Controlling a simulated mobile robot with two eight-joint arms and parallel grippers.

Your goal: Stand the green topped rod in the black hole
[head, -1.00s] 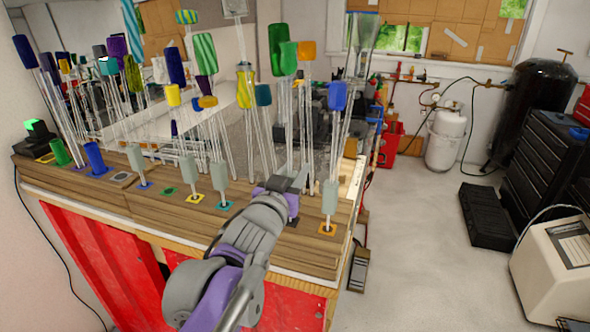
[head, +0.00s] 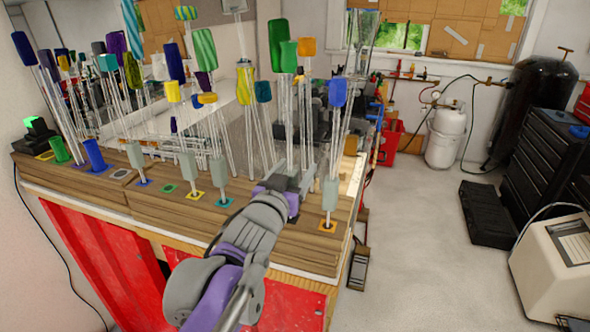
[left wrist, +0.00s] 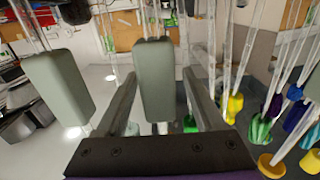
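A clear rod with a green top (head: 288,55) stands upright among others near the bench's right end. My left gripper (head: 290,181) is at its lower part and hides its foot. In the left wrist view my left gripper (left wrist: 162,100) is open, with a grey-green sleeve (left wrist: 153,80) between its fingers. Gaps show on both sides of the sleeve; it is probably this rod's. My right gripper is out of view.
A grey-sleeved rod (head: 330,193) stands in an orange square just right of my gripper. A green square (head: 168,189) looks empty. Many tall rods crowd the back.

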